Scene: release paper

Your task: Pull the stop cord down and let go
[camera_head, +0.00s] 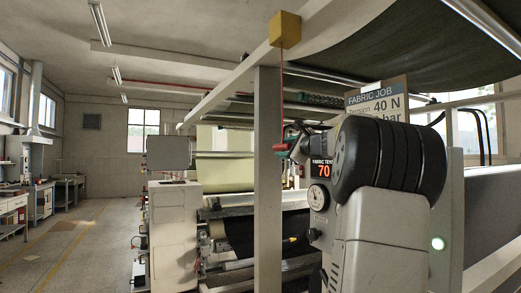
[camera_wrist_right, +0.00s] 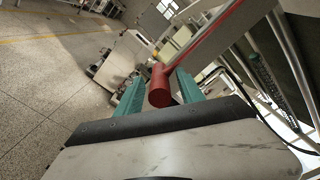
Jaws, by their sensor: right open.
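The stop cord (camera_head: 282,80) is a thin red line hanging from a yellow box (camera_head: 285,29) on the overhead beam. Its red cylindrical handle (camera_wrist_right: 160,86) lies between the two teal fingers of my right gripper (camera_wrist_right: 158,92) in the wrist view. The fingers are open, with the handle apart from at least one of them. In the head view my right gripper (camera_head: 288,142) is at the cord's lower end, where a bit of the red handle (camera_head: 280,147) shows. My right arm hides part of the machine behind it. My left gripper is not in view.
A pale upright post (camera_head: 267,180) stands close beside the cord. The fabric machine (camera_head: 225,165) with its rollers is behind. A job sign (camera_head: 377,100) and a display reading 70 (camera_head: 322,170) are to the right. The floor aisle (camera_head: 85,235) at left is open.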

